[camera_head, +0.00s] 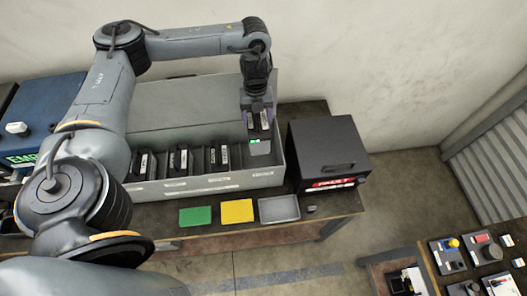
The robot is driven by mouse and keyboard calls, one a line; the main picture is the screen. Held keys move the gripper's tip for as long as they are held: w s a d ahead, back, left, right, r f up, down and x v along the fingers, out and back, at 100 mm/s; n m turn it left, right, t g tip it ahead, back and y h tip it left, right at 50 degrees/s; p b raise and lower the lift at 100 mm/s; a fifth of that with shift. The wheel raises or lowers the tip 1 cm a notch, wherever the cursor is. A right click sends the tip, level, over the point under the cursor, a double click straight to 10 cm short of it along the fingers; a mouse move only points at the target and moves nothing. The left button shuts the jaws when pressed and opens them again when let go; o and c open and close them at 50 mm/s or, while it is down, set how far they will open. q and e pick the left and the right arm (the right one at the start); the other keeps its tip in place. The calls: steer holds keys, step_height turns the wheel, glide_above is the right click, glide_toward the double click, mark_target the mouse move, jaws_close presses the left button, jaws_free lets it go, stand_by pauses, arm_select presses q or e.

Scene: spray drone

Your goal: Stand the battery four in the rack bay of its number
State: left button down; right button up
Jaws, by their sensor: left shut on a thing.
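A grey rack (232,181) with a raised back panel and a row of dark bays stands on the bench. Dark batteries with white labels (146,163) stand in its left and middle bays. My left gripper (259,128) points down over the rack's right-end bay. The battery's number and the bay labels are too small to read. My right gripper is not in view.
A black box (323,146) with a red fault label stands right of the rack. In front lie a green mat (196,216), a yellow mat (237,211) and a grey tray (279,209). A blue case (45,112) is at left. Another table (438,282) with parts is lower right.

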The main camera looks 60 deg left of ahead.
arm_select(q)
steer(key=f+b, duration=0.3)
steer(key=f, duration=0.3)
steer(key=f+b, duration=0.4)
steer(key=f, duration=0.1)
steer(key=shift+w+f, duration=0.2)
steer(key=shift+f, duration=0.2)
steer(key=shift+w+f, duration=0.1)
steer(key=shift+f, duration=0.5)
step_height(320, 180, down, 5)
steer(key=shift+r, duration=0.2)
steer(key=shift+f, duration=0.6)
jaws_free()
steer(key=shift+f, duration=0.1)
